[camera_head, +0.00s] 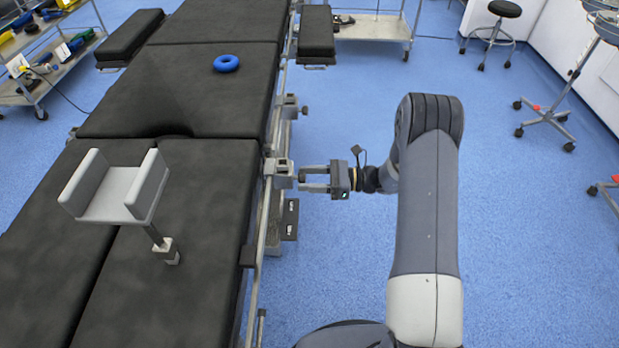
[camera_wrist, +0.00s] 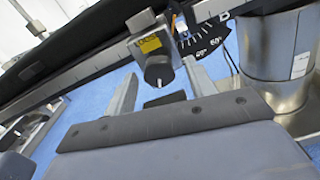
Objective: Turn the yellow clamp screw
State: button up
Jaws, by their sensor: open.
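A grey clamp block (camera_head: 281,172) sits on the side rail of the operating table, and it also shows in the wrist view (camera_wrist: 146,22). It carries a yellow label (camera_wrist: 150,44) above a dark, round screw knob (camera_wrist: 158,72) with a small white mark or pin at its lower end. The knob itself looks dark, not yellow. My gripper (camera_head: 302,178) is open and faces the clamp from the right. In the wrist view the fingers of my gripper (camera_wrist: 161,85) stand on either side of the knob, apparently with gaps. Contact cannot be told.
A black angle scale (camera_wrist: 208,40) with white marks is right of the clamp. A metal cylinder (camera_wrist: 278,55) stands further right.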

jog(key=d, duration=1)
jog(key=shift+s+d, duration=0.2)
jog(key=shift+d, duration=0.2)
jog(key=a, duration=1.1)
jog(key=shift+w, duration=0.2)
jog(key=shift+d, duration=0.1)
